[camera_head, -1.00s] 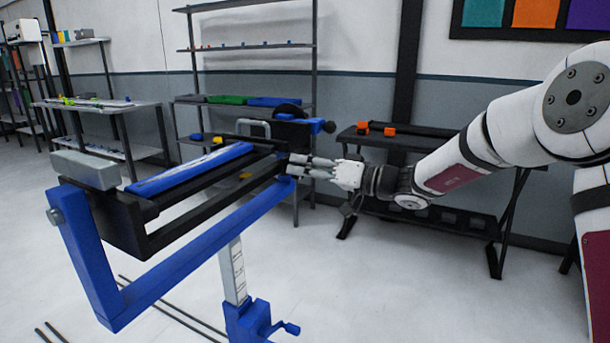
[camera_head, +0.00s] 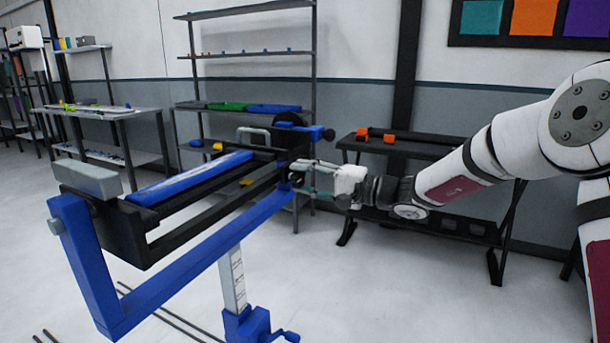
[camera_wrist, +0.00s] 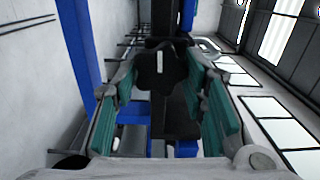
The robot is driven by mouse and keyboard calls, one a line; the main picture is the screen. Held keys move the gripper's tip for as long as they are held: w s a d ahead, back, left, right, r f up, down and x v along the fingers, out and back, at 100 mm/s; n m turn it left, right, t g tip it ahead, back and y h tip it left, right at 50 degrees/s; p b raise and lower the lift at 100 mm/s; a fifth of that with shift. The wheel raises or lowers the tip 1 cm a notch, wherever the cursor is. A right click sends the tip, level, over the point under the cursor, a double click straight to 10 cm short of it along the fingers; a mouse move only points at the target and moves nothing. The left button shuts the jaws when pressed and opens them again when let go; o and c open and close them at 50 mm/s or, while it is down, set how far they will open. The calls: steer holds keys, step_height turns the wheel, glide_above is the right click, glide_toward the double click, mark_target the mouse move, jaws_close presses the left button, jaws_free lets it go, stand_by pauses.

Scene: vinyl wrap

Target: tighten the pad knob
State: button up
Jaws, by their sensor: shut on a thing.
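The pad knob (camera_wrist: 159,66) is black and lobed with a white mark, and it sits between my fingertips in the wrist view. My gripper (camera_wrist: 165,85) is shut on it, with one teal-padded finger on each side. In the head view my gripper (camera_head: 303,178) reaches from the right to the near-right end of the black and blue wrap stand (camera_head: 190,259). The knob is too small and covered to make out there. A long blue pad (camera_head: 190,178) lies along the top of the stand.
A grey block (camera_head: 88,179) is on the stand's left end. A black table (camera_head: 420,150) with orange blocks stands behind my arm. Shelves (camera_head: 245,56) and a side bench (camera_head: 95,112) line the back wall. The floor on the lower right is clear.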

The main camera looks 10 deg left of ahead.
steer(key=m+p, duration=0.2)
steer(key=m, duration=0.2)
steer(key=shift+f+m+p, duration=0.1)
steer(key=shift+m+p, duration=0.2)
steer(key=shift+p, duration=0.05)
steer(key=m+p, duration=0.3)
steer(key=m, duration=0.1)
steer(key=shift+s+f+m, duration=0.1)
steer(key=shift+s+m, duration=0.05)
steer(key=shift+m, duration=0.15)
steer(key=m+p, duration=0.3)
steer(key=m, duration=0.1)
steer(key=shift+m, duration=0.3)
steer(key=shift+s+f+m+p, duration=0.1)
steer(key=shift+m+p, duration=0.5)
steer(key=shift+m, duration=0.5)
steer(key=shift+s+f+m+p, duration=0.1)
steer(key=shift+m+p, duration=0.5)
steer(key=shift+m, duration=0.5)
steer(key=shift+a, duration=0.1)
steer(key=o, duration=1.2)
steer(key=shift+w, duration=0.1)
steer(key=shift+c, duration=0.2)
steer(key=shift+r, duration=0.1)
